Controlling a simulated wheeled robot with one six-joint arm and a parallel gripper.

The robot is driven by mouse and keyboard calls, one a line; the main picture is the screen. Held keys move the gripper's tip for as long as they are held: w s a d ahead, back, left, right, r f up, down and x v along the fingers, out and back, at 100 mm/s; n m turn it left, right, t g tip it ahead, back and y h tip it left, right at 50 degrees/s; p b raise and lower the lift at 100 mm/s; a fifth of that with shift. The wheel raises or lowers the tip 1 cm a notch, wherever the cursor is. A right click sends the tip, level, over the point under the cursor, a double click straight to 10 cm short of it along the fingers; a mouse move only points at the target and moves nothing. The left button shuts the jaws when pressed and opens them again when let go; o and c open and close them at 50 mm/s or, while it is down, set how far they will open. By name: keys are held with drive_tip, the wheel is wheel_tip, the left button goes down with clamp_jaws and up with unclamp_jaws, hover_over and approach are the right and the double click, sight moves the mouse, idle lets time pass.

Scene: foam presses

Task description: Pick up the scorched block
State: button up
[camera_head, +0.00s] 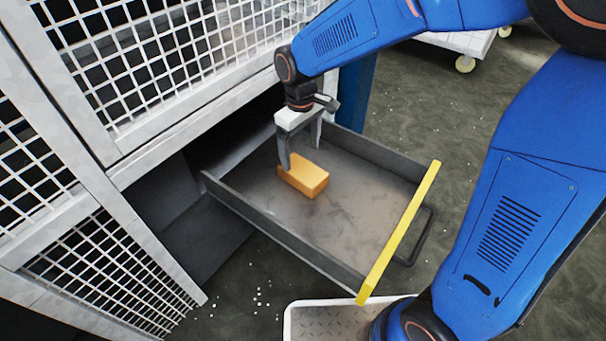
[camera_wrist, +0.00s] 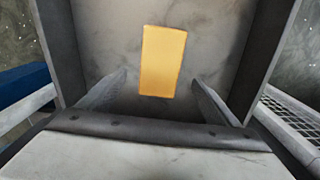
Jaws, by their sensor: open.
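One orange-yellow block (camera_head: 304,177) lies flat in a grey pulled-out drawer (camera_head: 352,232), near its inner end. No scorch marks can be made out on the faces I see. My gripper (camera_head: 300,160) is over the drawer beside the block, fingers pointing down, one finger close to the block's near left end. In the wrist view the block (camera_wrist: 162,61) lies between and beyond the two open fingers (camera_wrist: 158,82), with room on both sides. Whether a finger touches it I cannot tell.
The drawer has raised side walls and a yellow front edge (camera_head: 400,232) with a handle. A white mesh-panelled press frame (camera_head: 75,140) stands at the left, close to my arm. A white cart (camera_head: 466,50) stands at the back right. Pale crumbs lie on the dark floor.

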sight(301, 168)
drive_tip(key=shift+f, duration=4.4)
drive_tip(key=c, duration=1.1)
